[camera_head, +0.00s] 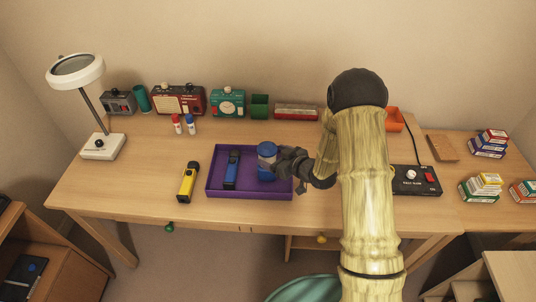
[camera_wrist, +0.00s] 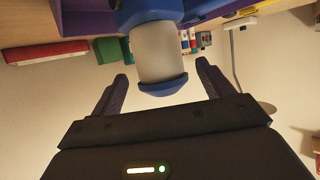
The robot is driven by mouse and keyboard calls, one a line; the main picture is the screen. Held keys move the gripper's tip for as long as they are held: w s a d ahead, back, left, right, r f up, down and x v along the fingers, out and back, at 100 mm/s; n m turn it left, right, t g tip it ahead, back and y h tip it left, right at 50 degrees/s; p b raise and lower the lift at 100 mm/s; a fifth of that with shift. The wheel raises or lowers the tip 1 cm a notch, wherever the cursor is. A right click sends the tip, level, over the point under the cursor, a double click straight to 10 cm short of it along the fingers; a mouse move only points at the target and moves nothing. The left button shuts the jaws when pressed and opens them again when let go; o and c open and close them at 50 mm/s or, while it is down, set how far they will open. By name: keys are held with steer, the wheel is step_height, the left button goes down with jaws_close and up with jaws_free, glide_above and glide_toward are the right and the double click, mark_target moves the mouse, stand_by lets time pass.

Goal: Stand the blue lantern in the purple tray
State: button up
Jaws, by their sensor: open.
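The blue lantern (camera_head: 267,155), with a pale clear middle and blue cap and base, stands upright in the right part of the purple tray (camera_head: 248,192). In the wrist view the lantern (camera_wrist: 157,52) appears upside down, its cap between the fingers. My gripper (camera_head: 286,160) is at the lantern's right side. In the wrist view my gripper (camera_wrist: 160,82) is open, with a gap showing on both sides of the cap. A blue flashlight (camera_head: 231,168) lies in the left part of the tray. The lantern's base is partly hidden by the tray wall and gripper.
A yellow flashlight (camera_head: 188,181) lies left of the tray. A white lamp (camera_head: 98,147), radios (camera_head: 178,99) and red and blue small bottles (camera_head: 190,124) stand behind and left. A black box with a knob (camera_head: 415,179) is right of my arm. The desk front is clear.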

steer(key=v, duration=0.8)
steer(key=shift+b, duration=0.4)
steer(key=s+d+r+m+g+h, duration=0.2)
steer(key=s+d+r+m+h, duration=0.25)
steer(key=d+h, duration=0.4)
steer(key=s+r+m+g, duration=0.2)
steer(key=s, duration=0.5)
steer(key=s+d+r+m+g, duration=0.1)
steer(key=s+r+m+g, duration=0.1)
steer(key=s, duration=0.6)
steer(key=shift+d+r+g+h, duration=0.2)
steer(key=shift+r+g+h, duration=0.15)
steer(key=shift+g+h, duration=0.15)
